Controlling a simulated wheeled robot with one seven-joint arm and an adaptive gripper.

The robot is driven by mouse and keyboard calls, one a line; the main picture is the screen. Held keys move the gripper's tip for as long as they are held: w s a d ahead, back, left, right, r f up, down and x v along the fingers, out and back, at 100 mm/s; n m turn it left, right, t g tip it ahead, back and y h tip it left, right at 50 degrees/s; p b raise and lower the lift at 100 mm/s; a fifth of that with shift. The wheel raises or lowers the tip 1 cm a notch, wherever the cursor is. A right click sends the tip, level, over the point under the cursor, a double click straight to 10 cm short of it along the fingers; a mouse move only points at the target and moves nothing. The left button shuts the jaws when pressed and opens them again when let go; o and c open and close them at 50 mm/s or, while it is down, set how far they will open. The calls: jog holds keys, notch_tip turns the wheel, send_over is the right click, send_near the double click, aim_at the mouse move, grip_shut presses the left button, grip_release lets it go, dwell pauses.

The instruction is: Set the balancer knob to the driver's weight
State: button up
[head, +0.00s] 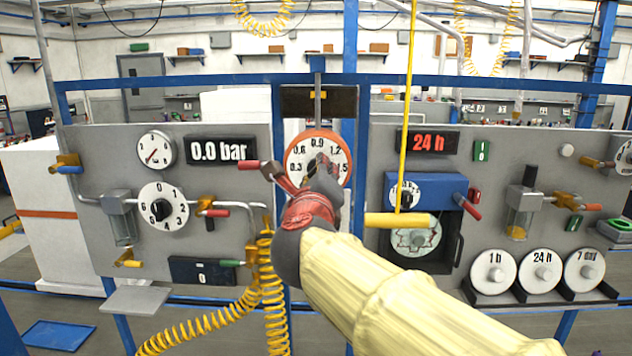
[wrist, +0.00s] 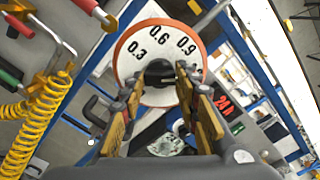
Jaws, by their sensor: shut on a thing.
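The balancer dial (head: 296,164) is a white disc with an orange rim, marked 0.3, 0.6, 0.9, 1.2 and 1.5, on the central blue post. It also fills the upper middle of the wrist view (wrist: 128,68). Its dark knob (wrist: 158,70) sits at the disc's centre, between my fingertips. My gripper (wrist: 160,80) is shut on the knob, one finger at each side. In the head view my gripper (head: 321,180) and arm hide the dial's lower part. The knob's pointer cannot be made out. No readable driver weight shows.
A yellow pull handle (head: 385,220) hangs on a yellow cord close to my arm's right. A red-handled lever (head: 252,165) is just left of the dial. The left panel carries a gauge, a 0.0 bar display (head: 219,151) and coiled yellow hoses (head: 270,290). The right panel has a 24 h display (head: 428,142).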

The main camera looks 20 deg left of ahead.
jog(key=shift+f, duration=0.15)
dwell(0.3)
jog(key=o, duration=1.2)
jog(key=shift+c, duration=0.2)
jog(key=v, duration=1.2)
